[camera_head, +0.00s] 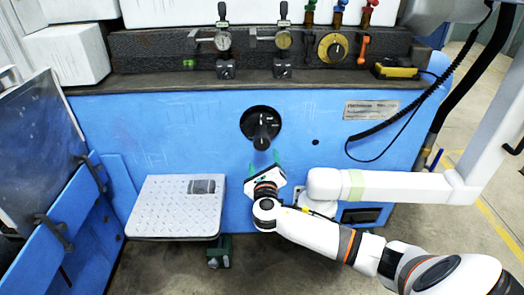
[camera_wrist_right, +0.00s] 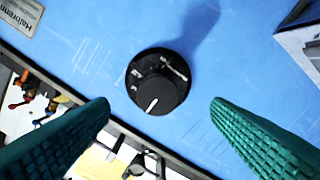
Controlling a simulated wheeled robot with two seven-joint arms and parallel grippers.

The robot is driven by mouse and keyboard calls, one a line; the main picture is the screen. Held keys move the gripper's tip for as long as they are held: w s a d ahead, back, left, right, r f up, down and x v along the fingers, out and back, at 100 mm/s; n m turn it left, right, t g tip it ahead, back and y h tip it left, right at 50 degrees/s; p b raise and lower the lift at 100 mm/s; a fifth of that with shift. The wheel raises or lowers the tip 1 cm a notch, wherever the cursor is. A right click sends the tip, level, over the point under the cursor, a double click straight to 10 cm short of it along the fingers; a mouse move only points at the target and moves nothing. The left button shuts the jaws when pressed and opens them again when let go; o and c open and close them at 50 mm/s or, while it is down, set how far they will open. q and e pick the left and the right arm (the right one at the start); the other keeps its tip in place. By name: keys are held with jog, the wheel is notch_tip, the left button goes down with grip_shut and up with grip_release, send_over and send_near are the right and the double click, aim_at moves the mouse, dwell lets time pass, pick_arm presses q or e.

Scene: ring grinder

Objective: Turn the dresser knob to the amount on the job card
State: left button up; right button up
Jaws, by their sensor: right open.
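A black round knob (camera_head: 262,125) with a black dial plate sits on the blue machine front. In the right wrist view the knob (camera_wrist_right: 160,92) shows a white pointer line aimed at the lower left, with small pale marks on the dial that I cannot read. My right gripper (camera_head: 264,164) is just below the knob in the head view. Its green fingers (camera_wrist_right: 160,102) are open, spread on either side of the knob in the wrist view, and not visibly touching it. No job card can be made out. My left gripper is not in view.
A yellow-and-black dial (camera_head: 333,47), clamp gauges and coloured valves line the ledge above. A metal label plate (camera_head: 371,109) is right of the knob, with a coiled black cable (camera_head: 400,118) beside it. A tread-plate step (camera_head: 176,212) juts out at lower left.

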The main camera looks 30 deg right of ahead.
aim_at(262, 145)
jog(key=b+x, duration=0.1)
jog(key=x, duration=0.6)
jog(key=b+x, duration=0.1)
jog(key=x, duration=0.3)
jog(key=shift+w+r+b, duration=0.2)
jog(key=shift+r+b, duration=0.15)
jog(key=shift+r, duration=0.05)
jog(key=shift+w+d, duration=0.15)
jog(key=shift+w, duration=0.15)
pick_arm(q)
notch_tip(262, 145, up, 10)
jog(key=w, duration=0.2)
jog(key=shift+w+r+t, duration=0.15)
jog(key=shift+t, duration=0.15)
pick_arm(e)
jog(key=c, duration=1)
jog(key=shift+o, duration=0.2)
